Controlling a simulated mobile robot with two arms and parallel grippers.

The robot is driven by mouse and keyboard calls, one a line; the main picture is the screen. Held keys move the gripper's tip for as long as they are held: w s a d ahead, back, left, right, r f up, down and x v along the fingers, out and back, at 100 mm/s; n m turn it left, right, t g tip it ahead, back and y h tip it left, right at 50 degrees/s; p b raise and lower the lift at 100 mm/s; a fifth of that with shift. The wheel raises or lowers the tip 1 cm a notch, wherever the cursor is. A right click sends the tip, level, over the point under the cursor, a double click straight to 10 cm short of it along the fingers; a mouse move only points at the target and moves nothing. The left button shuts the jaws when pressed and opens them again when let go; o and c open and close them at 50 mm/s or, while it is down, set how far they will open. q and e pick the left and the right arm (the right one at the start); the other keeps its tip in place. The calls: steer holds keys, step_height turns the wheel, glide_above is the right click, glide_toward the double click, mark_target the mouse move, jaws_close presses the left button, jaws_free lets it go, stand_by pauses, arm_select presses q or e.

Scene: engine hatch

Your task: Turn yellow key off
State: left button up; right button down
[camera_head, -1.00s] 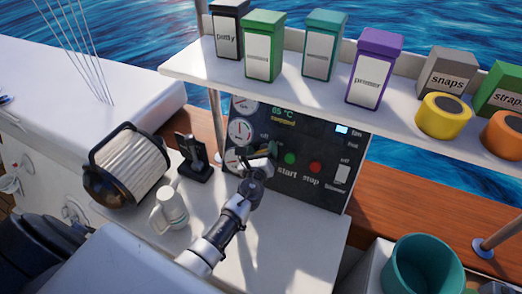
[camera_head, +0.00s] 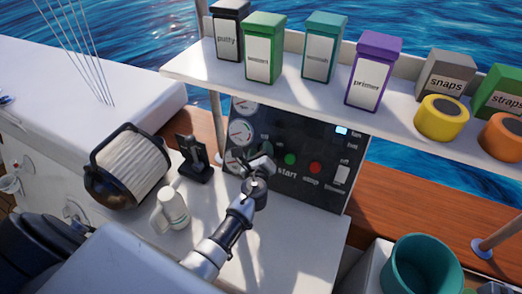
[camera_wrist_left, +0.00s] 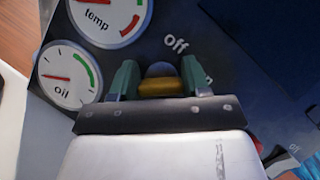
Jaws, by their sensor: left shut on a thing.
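The yellow key (camera_wrist_left: 160,87) shows in the left wrist view, on the dark control panel (camera_head: 325,185). My left gripper (camera_head: 262,165) is at the panel's lower left, in front of the key. In the left wrist view its green fingertips (camera_wrist_left: 160,80) stand on either side of the key and are shut on it. The word "off" is readable just above the key, and another label is partly hidden by the right finger. In the head view my gripper hides the key. My right gripper is not in view.
The panel holds round gauges (camera_wrist_left: 65,77), a green start button (camera_head: 290,159) and a red stop button (camera_head: 315,167). A white shelf (camera_head: 225,72) with labelled boxes overhangs the panel. A mug (camera_head: 172,209) and a black stand (camera_head: 194,160) are left of my arm.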

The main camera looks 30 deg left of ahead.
arm_select(q)
steer(key=n+g, duration=0.1)
steer(key=n, duration=0.1)
steer(key=n+g+y+p, duration=0.1)
steer(key=n, duration=0.2)
steer(key=shift+g, duration=0.3)
steer(key=n, duration=0.2)
steer(key=n+g+p, duration=0.1)
steer(key=n, duration=0.1)
steer(key=shift+f+g, duration=0.15)
steer(key=shift+g, duration=0.15)
steer(key=shift+s+a+n+g+p, duration=0.1)
steer(key=shift+n+g+p, duration=0.35)
steer(key=shift+n, duration=0.15)
steer(key=shift+f, duration=0.1)
steer(key=o, duration=0.9)
